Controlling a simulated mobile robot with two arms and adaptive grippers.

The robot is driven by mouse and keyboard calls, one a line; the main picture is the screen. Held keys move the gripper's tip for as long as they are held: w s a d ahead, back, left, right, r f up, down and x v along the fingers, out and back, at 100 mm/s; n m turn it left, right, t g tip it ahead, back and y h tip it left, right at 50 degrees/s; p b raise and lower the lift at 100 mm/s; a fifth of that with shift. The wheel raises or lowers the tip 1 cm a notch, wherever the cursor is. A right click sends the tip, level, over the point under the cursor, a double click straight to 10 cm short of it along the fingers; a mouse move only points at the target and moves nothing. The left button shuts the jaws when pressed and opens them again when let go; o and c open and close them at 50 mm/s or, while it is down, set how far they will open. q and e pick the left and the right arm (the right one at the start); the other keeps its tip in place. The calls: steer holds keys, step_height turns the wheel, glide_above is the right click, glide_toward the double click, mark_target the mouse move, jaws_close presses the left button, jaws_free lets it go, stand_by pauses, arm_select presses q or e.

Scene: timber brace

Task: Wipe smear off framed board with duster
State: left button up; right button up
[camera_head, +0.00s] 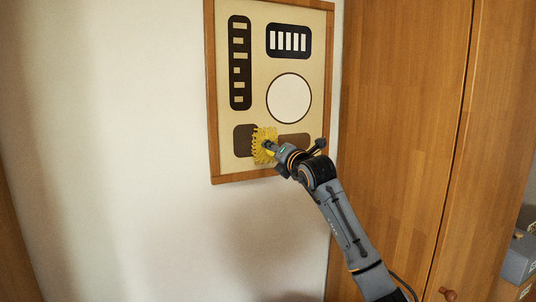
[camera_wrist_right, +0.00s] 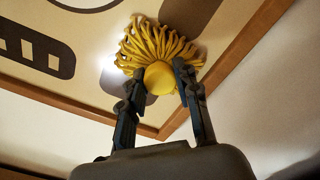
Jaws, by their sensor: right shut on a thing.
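The framed board (camera_head: 233,118) hangs on the wall, cream with dark shapes and a wooden frame. My right gripper (camera_head: 272,147) is at its lower part, shut on the yellow duster (camera_head: 262,152). In the right wrist view the gripper (camera_wrist_right: 157,85) has its two fingers on either side of the duster's round yellow base (camera_wrist_right: 159,78). The duster's strands (camera_wrist_right: 160,45) fan out against the board's face (camera_wrist_right: 100,55). I cannot make out a smear; the duster and arm cover part of the lower board. My left gripper is not in view.
A tall wooden cabinet (camera_head: 403,110) stands just right of the board. A grey box (camera_head: 520,258) is at the far right edge. Bare white wall (camera_head: 110,130) lies left of the board and below it.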

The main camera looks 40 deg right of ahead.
steer(key=shift+s+d+b, duration=0.15)
steer(key=shift+d+b, duration=0.05)
steer(key=shift+d, duration=0.3)
steer(key=shift+s+d+b, duration=0.15)
steer(key=shift+d, duration=0.35)
steer(key=shift+w+a, duration=0.2)
steer(key=shift+a, duration=0.45)
steer(key=shift+w+a, duration=0.25)
steer(key=shift+a, duration=0.35)
steer(key=shift+w+a, duration=0.2)
steer(key=shift+a, duration=0.45)
steer(key=shift+s+a+f+b, duration=0.25)
steer(key=shift+s+b, duration=0.2)
steer(key=shift+b, duration=0.35)
steer(key=b+v, duration=0.2)
steer(key=v, duration=0.3)
steer(key=shift+d+r+b, duration=0.1)
steer(key=shift+r+b, duration=0.2)
steer(key=shift+b, duration=0.1)
